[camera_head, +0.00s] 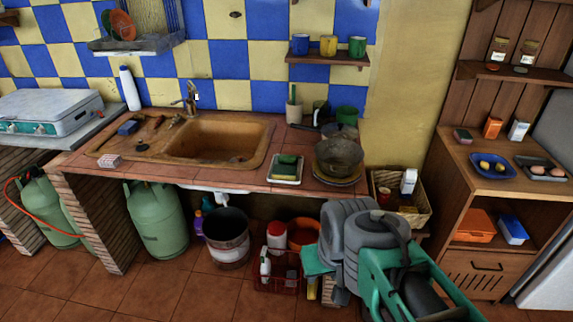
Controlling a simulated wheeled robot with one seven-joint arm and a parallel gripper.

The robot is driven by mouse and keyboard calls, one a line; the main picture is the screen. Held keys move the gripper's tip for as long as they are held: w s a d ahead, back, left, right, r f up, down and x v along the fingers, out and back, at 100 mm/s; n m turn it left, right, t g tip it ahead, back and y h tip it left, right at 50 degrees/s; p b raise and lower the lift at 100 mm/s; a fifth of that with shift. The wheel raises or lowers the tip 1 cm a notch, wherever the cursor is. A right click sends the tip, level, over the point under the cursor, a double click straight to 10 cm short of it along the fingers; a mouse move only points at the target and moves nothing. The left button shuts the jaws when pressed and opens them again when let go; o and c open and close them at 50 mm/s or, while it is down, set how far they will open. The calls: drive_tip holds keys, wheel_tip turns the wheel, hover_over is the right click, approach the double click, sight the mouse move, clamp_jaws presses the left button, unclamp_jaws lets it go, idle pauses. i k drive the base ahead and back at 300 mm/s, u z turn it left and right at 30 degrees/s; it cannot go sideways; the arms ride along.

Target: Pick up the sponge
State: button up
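A green, sponge-like block (287,159) lies on a small pale tray (275,178) on the tiled counter, right of the sink. A small blue block (127,128) lies at the left of the sink's drainboard, and a small pinkish-white block (110,161) lies near the counter's front left edge. I cannot tell for certain from this view which of these is the sponge. My grey and green arm is folded at the lower right, in front of the counter. I see no gripper fingers.
A brown sink (255,131) fills the counter's middle. A dark pot (339,155) on plates stands right of the tray, with a wicker basket (419,211) farther right. Gas bottles, a bucket (227,230) and a red crate (262,285) stand below. A wooden shelf unit (453,152) is at right.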

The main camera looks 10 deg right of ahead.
sight(285, 173)
drive_tip(key=z, duration=1.7)
drive_tip(key=i, duration=1.25)
drive_tip(key=u, duration=3.45)
drive_tip(key=i, duration=0.5)
